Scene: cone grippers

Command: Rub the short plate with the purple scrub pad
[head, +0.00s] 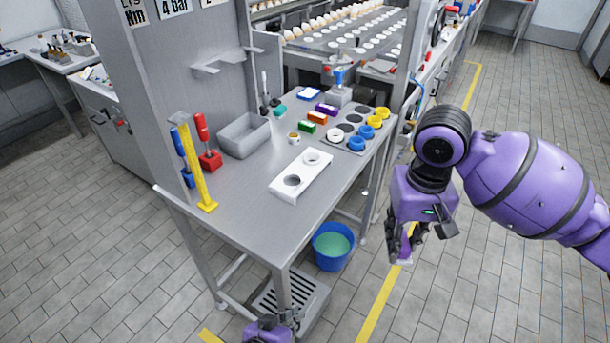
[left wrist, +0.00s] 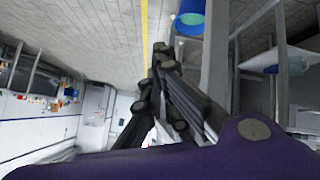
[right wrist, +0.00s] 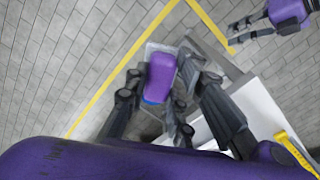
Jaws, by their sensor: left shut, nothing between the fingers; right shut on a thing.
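The purple scrub pad (right wrist: 161,76) is between the fingers of my right gripper (right wrist: 155,85), which is shut on it. In the head view my right gripper (head: 404,254) hangs beyond the right edge of the table, apart from it. A white plate (head: 283,188) with two round openings lies flat on the table; it looks like the short plate. A longer grey plate (head: 352,144) with several rings lies behind it. My left gripper (head: 288,318) is shut and empty, low at the table's front; it also shows in the left wrist view (left wrist: 160,60).
The grey metal table (head: 240,200) has free room around the white plate. A grey bin (head: 246,136), a yellow upright (head: 195,170) and red and blue tools stand at the left. Small coloured blocks (head: 316,118) lie behind. A blue bucket (head: 332,250) stands below the table's right side.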

